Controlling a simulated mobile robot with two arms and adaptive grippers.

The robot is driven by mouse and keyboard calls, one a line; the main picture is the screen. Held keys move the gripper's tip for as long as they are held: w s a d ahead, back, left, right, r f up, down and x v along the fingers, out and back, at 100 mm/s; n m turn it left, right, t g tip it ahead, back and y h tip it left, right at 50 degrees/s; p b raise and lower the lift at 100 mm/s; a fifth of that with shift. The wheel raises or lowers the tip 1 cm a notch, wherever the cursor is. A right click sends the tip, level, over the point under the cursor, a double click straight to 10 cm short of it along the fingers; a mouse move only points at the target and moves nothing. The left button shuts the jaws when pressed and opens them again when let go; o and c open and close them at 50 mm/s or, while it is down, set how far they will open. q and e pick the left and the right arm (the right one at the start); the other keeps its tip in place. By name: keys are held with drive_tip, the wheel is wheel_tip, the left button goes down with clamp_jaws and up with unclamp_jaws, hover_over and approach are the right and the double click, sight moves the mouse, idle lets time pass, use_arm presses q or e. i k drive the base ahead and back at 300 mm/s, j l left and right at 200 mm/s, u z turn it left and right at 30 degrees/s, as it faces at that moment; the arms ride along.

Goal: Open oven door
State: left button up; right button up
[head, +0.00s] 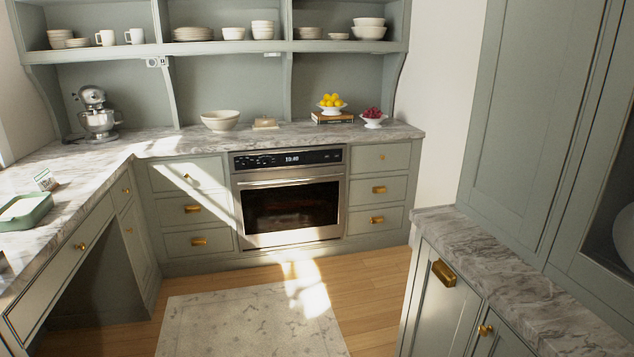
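The oven (290,196) is built into the green cabinets along the far wall, under the marble counter. Its door (291,209) is shut, with a steel frame and a dark glass window. A horizontal bar handle (290,182) runs across the top of the door. Above it is a black control panel (288,159) with a lit display. Neither of my grippers shows in the head view, and nothing touches the oven.
A patterned rug (250,322) lies on the wood floor before the oven, and this floor is clear. Cabinets with a marble counter (520,285) stand at near right. An L-shaped counter (75,180) runs along the left, with a green tray (36,217).

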sight(244, 184)
drive_tip(key=i, duration=1.75)
